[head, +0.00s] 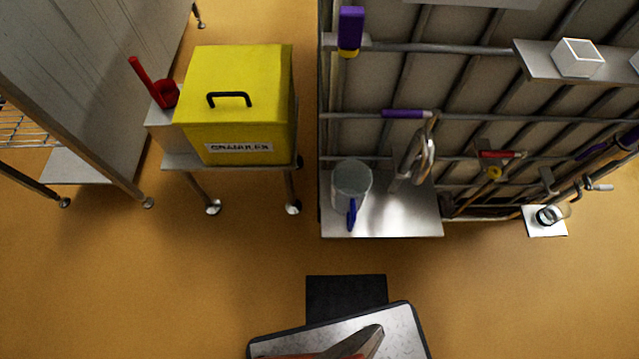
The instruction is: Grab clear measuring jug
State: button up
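A clear jug (349,178) with a blue handle stands upright on a small steel shelf (400,220) by the wall of rails. Its open top faces up and its handle points toward me. Any markings on it are too small to read. My gripper is not in view.
A metal tap-like fitting (417,155) stands close to the jug's right. A yellow box (240,105) sits on a steel stand to the left, with a red tool (165,93) beside it. A small clear vessel (553,213) rests on a shelf at right. The floor (180,280) in front is mostly open.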

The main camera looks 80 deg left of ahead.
aim_at(351, 178)
jog(key=u, duration=2.1)
jog(key=k, duration=0.2)
jog(key=u, duration=0.5)
